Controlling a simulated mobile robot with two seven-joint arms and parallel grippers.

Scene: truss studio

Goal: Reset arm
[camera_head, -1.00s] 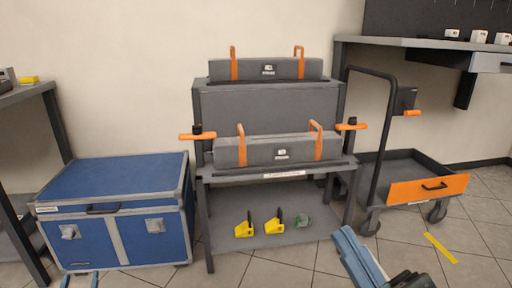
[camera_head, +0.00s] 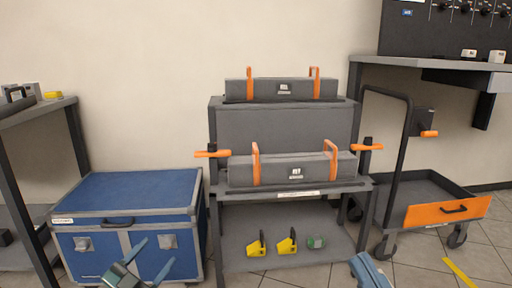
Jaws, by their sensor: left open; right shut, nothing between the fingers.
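My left gripper (camera_head: 157,252) shows at the lower left with its two blue fingers spread apart. It is open and empty, and in the picture it overlaps the front of the blue case. My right gripper (camera_head: 366,267) shows only by its blue fingers at the bottom edge, right of the middle. They are together with nothing between them, and the rest of it is cut off below the picture.
A blue case (camera_head: 130,193) stands at left beside a grey rack (camera_head: 238,221). The rack bears two grey boxes with orange handles (camera_head: 281,90) (camera_head: 291,170); yellow clamps (camera_head: 287,243) lie on its lower shelf. A cart (camera_head: 447,212) stands at right.

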